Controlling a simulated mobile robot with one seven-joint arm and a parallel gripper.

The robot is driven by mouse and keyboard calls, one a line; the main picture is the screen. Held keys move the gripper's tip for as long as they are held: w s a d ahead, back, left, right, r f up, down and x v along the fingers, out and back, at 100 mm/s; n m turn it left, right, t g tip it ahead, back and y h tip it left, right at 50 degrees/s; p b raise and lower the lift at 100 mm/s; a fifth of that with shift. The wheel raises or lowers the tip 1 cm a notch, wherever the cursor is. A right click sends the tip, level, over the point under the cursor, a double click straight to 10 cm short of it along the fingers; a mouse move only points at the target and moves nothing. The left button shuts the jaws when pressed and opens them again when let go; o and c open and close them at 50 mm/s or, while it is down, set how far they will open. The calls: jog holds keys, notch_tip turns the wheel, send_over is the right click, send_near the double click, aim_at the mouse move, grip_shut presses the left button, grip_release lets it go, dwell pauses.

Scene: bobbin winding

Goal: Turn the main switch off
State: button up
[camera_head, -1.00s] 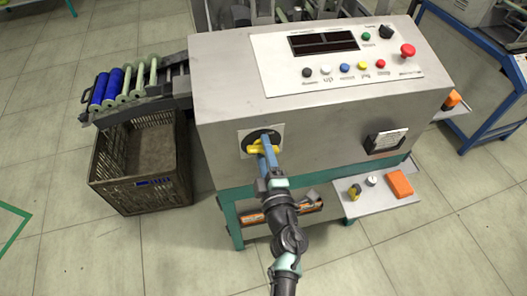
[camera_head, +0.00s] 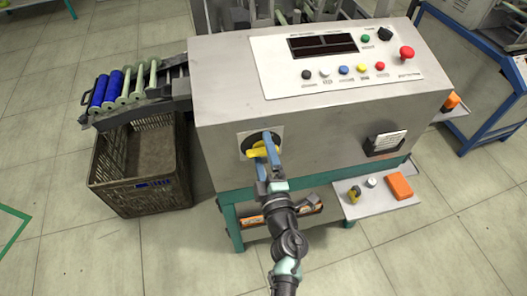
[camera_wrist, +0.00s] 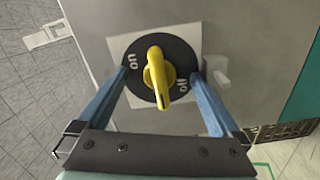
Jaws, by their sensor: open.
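The main switch is a black round dial (camera_wrist: 139,86) with a yellow handle (camera_wrist: 155,75) on the machine's front panel. In the wrist view, "on" shows on the dial's left and "off" on its right. The handle stands nearly upright in that picture, between the two labels. My gripper (camera_wrist: 160,75) is open, with one blue finger on each side of the dial. No contact with the handle is visible there. In the head view, my gripper (camera_head: 265,149) is at the switch and partly hides the yellow handle (camera_head: 256,153).
The machine's top panel (camera_head: 290,80) carries several buttons and a red emergency knob (camera_head: 407,53). A brown crate (camera_head: 110,184) stands left. A side shelf (camera_head: 380,208) at lower right holds an orange block (camera_head: 399,186) and small parts. A card holder (camera_head: 386,143) sits right of the switch.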

jog(key=p+v, duration=0.2)
jog(key=v, duration=0.6)
jog(key=shift+s, duration=0.35)
jog(key=shift+d+r, duration=0.1)
